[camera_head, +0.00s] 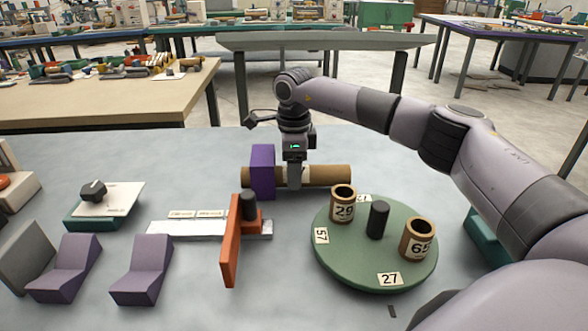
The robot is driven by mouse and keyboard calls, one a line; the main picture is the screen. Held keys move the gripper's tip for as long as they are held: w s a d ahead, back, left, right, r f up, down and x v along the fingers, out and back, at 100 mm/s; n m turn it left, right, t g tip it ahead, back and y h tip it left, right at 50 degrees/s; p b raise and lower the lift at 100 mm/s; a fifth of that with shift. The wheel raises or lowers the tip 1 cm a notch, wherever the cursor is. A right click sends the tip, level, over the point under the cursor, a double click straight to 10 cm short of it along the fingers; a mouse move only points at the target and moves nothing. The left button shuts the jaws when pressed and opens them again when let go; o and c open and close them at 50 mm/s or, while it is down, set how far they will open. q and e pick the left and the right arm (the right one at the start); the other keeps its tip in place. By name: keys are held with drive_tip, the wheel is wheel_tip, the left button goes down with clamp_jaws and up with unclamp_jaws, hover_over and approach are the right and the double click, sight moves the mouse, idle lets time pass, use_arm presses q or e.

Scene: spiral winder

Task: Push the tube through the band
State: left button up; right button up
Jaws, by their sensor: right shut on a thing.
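A brown cardboard tube (328,176) lies level, left to right, on the grey-blue table. An upright purple block (263,170), possibly the band, stands at its left part. A short piece of tube shows to the left of the block and the longer part to its right. I cannot tell for certain whether the tube passes through the block or behind it. My right gripper (294,178) comes down from above and is shut on the tube just right of the block. Its fingers hide that part of the tube. My left gripper is not in view.
A green turntable (335,262) with two numbered cups and a black knob stands at front right. An orange upright plate (231,240) on a metal rail (175,230) stands in front of the tube. Purple angled blocks (142,270) sit at front left. The table behind the tube is clear.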

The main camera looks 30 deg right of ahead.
drive_tip(key=o, duration=1.1)
drive_tip(key=shift+o, duration=0.2)
drive_tip(key=shift+r, duration=3.6)
